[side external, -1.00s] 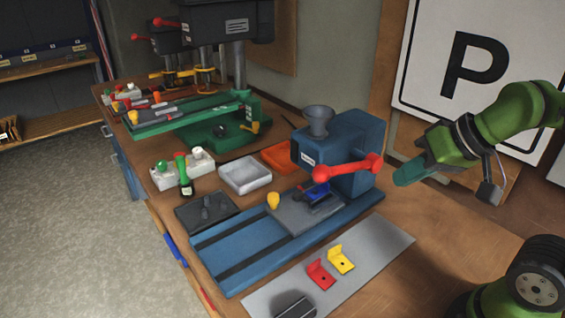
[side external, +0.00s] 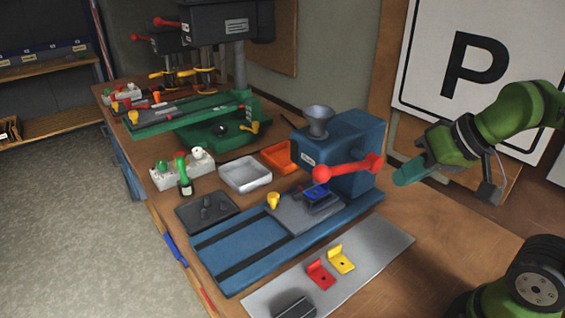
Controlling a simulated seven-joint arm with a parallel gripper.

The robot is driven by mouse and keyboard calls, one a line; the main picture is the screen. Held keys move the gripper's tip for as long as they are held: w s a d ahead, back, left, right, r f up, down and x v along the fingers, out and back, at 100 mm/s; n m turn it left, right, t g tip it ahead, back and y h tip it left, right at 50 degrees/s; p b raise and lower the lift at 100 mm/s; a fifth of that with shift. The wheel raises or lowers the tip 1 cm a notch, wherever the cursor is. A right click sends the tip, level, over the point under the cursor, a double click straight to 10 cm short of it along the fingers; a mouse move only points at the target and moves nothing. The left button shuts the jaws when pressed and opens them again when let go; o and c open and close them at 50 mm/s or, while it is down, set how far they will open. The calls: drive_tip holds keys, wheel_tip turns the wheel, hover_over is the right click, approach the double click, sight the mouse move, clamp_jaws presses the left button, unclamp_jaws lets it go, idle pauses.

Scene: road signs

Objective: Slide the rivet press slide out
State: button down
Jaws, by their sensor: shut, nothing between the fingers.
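The rivet press (side external: 350,145) is a blue machine with a grey hopper on top and a red lever (side external: 348,167) with ball ends. Its slide (side external: 302,212) is a grey plate on the blue rail base (side external: 235,255). The slide sits at the press end of the rails, partly under the press head. A yellow knob (side external: 273,200) stands on the slide's left end, and a small blue part (side external: 316,191) sits on its right end. My gripper (side external: 402,178) is shut and empty, in the air to the right of the press, apart from it.
A grey plate (side external: 375,255) in front holds a red bracket (side external: 320,275) and a yellow bracket (side external: 341,260). A grey tray (side external: 245,175), an orange tray (side external: 277,157) and a dark mat (side external: 205,212) lie left of the press. A green drill press stands behind. The left rails are clear.

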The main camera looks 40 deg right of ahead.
drive_tip(key=c, duration=1.7)
unclamp_jaws()
drive_tip(key=shift+o, duration=1.1)
drive_tip(key=shift+r, duration=0.35)
drive_tip(key=o, duration=0.5)
wheel_tip(320, 180, up, 4)
drive_tip(key=shift+o, duration=0.8)
drive_tip(key=shift+g, duration=0.4)
drive_tip(key=w+r, duration=0.2)
drive_tip(key=w, duration=0.1)
drive_tip(key=w+r, duration=0.1)
drive_tip(key=w, duration=0.1)
drive_tip(key=shift+a, duration=0.2)
drive_tip(key=n+g+h, duration=0.2)
hover_over(274, 195)
drive_tip(key=s, duration=0.1)
wheel_tip(274, 195, down, 4)
wheel_tip(274, 195, down, 22)
drive_tip(key=shift+w+a+r, duration=0.1)
drive_tip(key=shift+r, duration=0.1)
drive_tip(key=shift+w+f, duration=0.2)
drive_tip(key=shift+f, duration=0.2)
